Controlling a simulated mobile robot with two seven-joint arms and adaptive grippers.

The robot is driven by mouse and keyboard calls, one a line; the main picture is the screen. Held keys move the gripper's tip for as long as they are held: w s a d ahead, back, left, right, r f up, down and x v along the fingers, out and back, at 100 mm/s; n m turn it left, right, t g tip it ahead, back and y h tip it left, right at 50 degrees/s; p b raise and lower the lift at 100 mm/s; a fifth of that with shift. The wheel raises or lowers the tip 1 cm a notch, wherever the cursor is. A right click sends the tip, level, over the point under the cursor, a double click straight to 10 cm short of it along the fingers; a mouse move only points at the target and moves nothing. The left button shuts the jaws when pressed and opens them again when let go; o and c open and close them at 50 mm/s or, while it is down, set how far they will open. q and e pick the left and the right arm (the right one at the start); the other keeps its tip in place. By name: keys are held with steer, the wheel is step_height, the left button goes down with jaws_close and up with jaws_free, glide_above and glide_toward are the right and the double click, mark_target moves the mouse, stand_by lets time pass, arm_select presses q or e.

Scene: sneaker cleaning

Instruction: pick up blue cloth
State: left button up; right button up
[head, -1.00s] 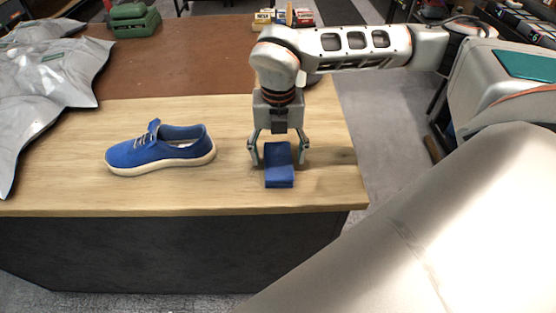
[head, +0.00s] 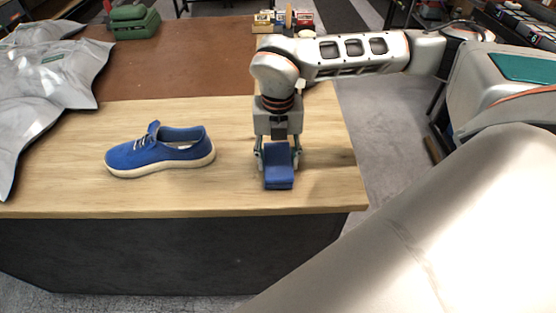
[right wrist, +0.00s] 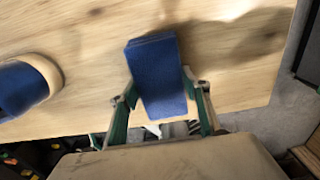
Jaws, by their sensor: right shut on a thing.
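The blue cloth (head: 279,172) is a folded block on the right part of the light wooden bench top (head: 225,195). My right gripper (head: 278,160) points down over it and is shut on it, with a finger at each side. In the right wrist view the cloth (right wrist: 157,72) lies between the two fingers (right wrist: 162,110). I cannot tell whether the cloth touches the wood or is slightly above it. My left gripper is not in view.
A blue sneaker (head: 160,152) with a white sole stands left of the cloth. A grey plastic sheet (head: 45,85) covers the left side. A green case (head: 133,21) and small boxes (head: 283,20) stand at the back. The bench's right edge is close to the cloth.

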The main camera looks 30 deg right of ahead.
mark_target(278, 159)
step_height(278, 159, up, 20)
steer(key=shift+f, duration=0.15)
